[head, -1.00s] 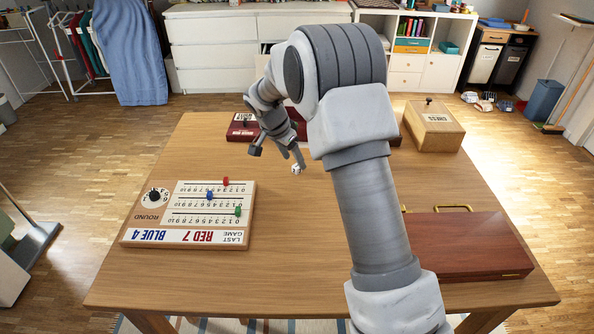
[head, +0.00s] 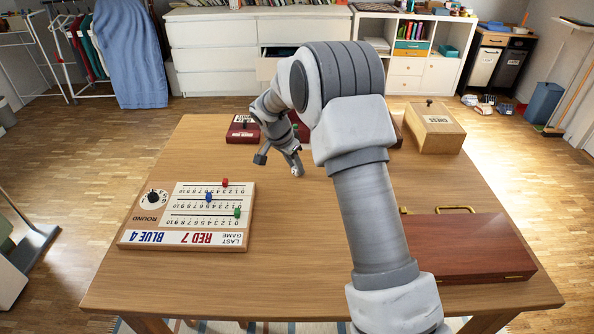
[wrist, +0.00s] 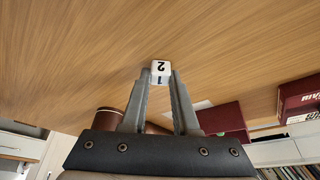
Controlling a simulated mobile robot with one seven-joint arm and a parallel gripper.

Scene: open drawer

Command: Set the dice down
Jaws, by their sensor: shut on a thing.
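In the head view my gripper (head: 297,172) points down over the middle of the wooden table (head: 290,250). The die is mostly hidden behind the fingers there. I cannot tell whether the die touches the tabletop.
A score board (head: 190,215) lies at the left. A light wooden box (head: 434,127) stands back right, and a brown case (head: 465,248) lies front right. The table's front middle is clear.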

